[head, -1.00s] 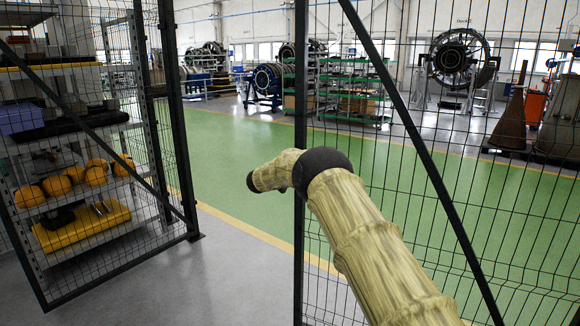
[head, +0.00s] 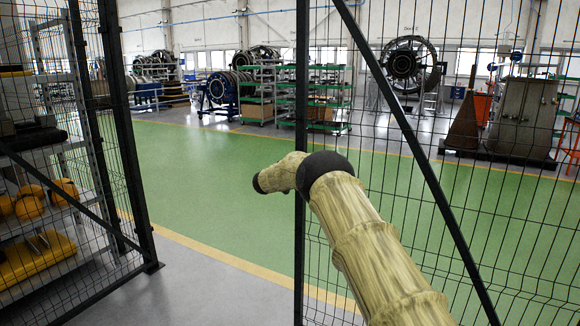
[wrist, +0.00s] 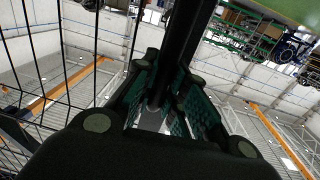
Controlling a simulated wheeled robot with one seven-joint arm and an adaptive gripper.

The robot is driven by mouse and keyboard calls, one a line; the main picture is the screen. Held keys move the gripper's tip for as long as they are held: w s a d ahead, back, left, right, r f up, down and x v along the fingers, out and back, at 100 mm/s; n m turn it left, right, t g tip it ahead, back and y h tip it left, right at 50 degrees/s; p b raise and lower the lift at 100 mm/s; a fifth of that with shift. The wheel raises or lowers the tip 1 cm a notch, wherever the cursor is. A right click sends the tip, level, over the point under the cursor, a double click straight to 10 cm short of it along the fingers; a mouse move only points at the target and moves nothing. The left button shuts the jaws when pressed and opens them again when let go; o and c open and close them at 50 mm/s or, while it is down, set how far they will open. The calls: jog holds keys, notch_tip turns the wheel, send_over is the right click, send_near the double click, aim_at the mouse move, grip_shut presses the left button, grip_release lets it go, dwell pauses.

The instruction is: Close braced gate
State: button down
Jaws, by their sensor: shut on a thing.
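The braced gate is a black wire-mesh panel with a diagonal brace (head: 420,155) and an upright edge bar (head: 302,80); it fills the right half of the head view. A wide gap lies between this bar and the dark post (head: 130,150) on the left. My pale arm reaches over the mesh to the edge bar; its end hides the gripper in the head view. In the wrist view my gripper (wrist: 165,88) has its green-padded fingers on both sides of a dark bar (wrist: 186,35), shut on it. The contact itself is partly shadowed.
Behind the left mesh panel stands a shelf (head: 60,200) with orange and yellow items. A green floor (head: 220,180) with a yellow line lies beyond the gate. The near grey floor is clear.

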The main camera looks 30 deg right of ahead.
jog(key=shift+x, duration=0.85)
jog(key=c, duration=1.5)
grip_release()
jog(key=shift+s+a+r, duration=0.1)
jog(key=shift+a, duration=0.05)
jog(key=shift+o, duration=0.2)
jog(key=shift+a, duration=0.15)
jog(key=v, duration=1.2)
jog(key=shift+w, duration=0.2)
jog(key=shift+a+f, duration=0.1)
jog(key=shift+f, duration=0.15)
